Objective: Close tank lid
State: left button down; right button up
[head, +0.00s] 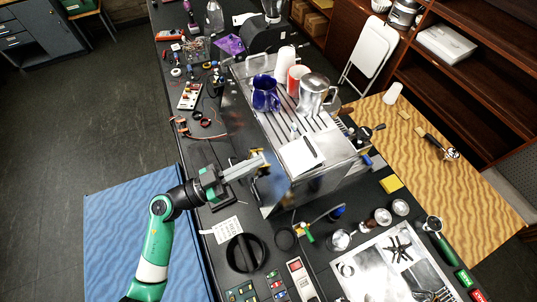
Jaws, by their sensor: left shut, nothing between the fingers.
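The espresso machine (318,182) stands on the dark bench with a slatted metal top. A pale flat panel (300,150), which looks like the tank lid, is at the near end of the machine's top. I cannot tell whether it lies fully flat. My left gripper (264,162) is shut and empty, at the left side of the machine close to its upper edge and left of the panel. I cannot tell if its tips touch the machine. My right gripper is not in view.
A blue pitcher (265,94), a red and white cup (297,78) and a steel pitcher (312,94) stand on the machine's top behind the panel. Small parts crowd the bench at left.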

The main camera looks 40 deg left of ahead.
pick_arm(q)
jog(key=r, duration=0.2)
send_over(294, 159)
jog(key=r+v, duration=0.1)
jog(key=v, duration=0.2)
jog(key=shift+f, duration=0.3)
jog(key=shift+w+d+f+b, duration=0.2)
jog(key=shift+w+f+b, duration=0.25)
jog(key=shift+f, duration=0.05)
jog(key=shift+w+d+f+b, duration=0.2)
jog(key=shift+w+f+b, duration=0.2)
jog(key=shift+w+f, duration=0.1)
jog(key=shift+w+d+f, duration=0.2)
jog(key=shift+w, duration=0.2)
